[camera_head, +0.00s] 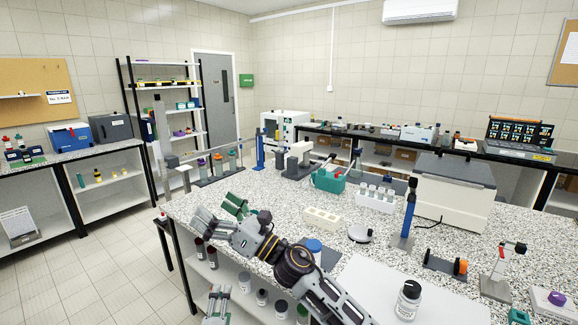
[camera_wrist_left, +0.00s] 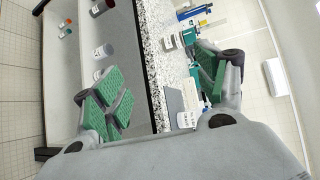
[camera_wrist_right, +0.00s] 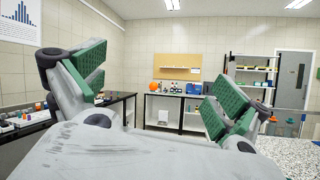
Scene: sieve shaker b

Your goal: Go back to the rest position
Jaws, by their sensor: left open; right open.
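My right gripper (camera_head: 216,213) is the upper one in the head view. Its arm reaches in from the lower right over the bench, and its open, empty jaws point left near the bench's left edge. Its spread green-padded fingers also show in the right wrist view (camera_wrist_right: 157,85), with nothing between them. My left gripper (camera_head: 218,297) is low in the head view, its fingers upward, in front of the bench's lower shelf. In the left wrist view (camera_wrist_left: 158,86) it is open and empty, facing the bench edge. The rest of the left arm is out of the head view.
The speckled bench (camera_head: 285,205) holds a white tube rack (camera_head: 375,200), a teal box (camera_head: 328,180), a cream block (camera_head: 322,218) and a blue-capped jar (camera_head: 314,248) beside my right arm. Bottles sit on the shelf below. The floor (camera_head: 110,255) at left is clear.

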